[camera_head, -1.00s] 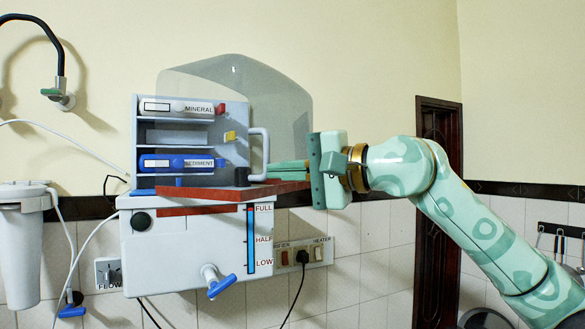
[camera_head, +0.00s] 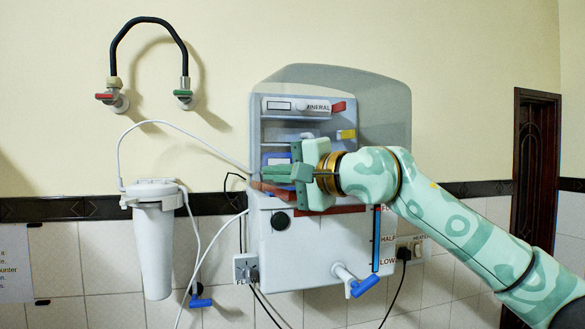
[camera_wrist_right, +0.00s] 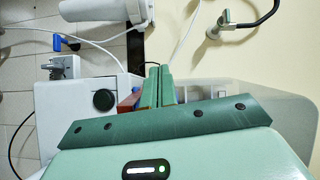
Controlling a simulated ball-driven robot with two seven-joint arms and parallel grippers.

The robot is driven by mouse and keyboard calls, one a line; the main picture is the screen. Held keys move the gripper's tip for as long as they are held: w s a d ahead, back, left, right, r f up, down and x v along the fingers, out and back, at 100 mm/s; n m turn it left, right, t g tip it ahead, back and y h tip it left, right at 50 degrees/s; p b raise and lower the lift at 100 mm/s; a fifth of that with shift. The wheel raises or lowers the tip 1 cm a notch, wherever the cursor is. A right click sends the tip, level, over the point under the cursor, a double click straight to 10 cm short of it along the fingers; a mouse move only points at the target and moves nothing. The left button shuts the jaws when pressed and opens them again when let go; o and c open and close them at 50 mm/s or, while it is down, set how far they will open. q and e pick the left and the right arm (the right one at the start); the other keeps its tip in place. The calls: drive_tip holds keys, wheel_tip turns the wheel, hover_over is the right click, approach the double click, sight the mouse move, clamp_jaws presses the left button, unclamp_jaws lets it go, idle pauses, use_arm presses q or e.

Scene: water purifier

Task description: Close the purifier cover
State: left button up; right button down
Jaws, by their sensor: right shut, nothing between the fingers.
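The purifier (camera_head: 300,245) is a white wall-mounted box with a shelf section of cartridges on top. Its translucent grey cover (camera_head: 385,110) stands open, spread behind and to the right of the shelves; part of it also shows at the right in the wrist view (camera_wrist_right: 288,112). My right gripper (camera_head: 268,173) is shut and empty, in front of the lower shelf with its fingers pointing left. It hides part of the blue lower cartridge and the cover's handle area. In the wrist view its green fingers (camera_wrist_right: 160,84) lie together beside the purifier. My left gripper is out of view.
A white filter canister (camera_head: 155,245) hangs left of the purifier, with a white hose running between them. A blue-handled tap (camera_head: 362,285) juts from the purifier's front. Wall sockets sit at its lower right.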

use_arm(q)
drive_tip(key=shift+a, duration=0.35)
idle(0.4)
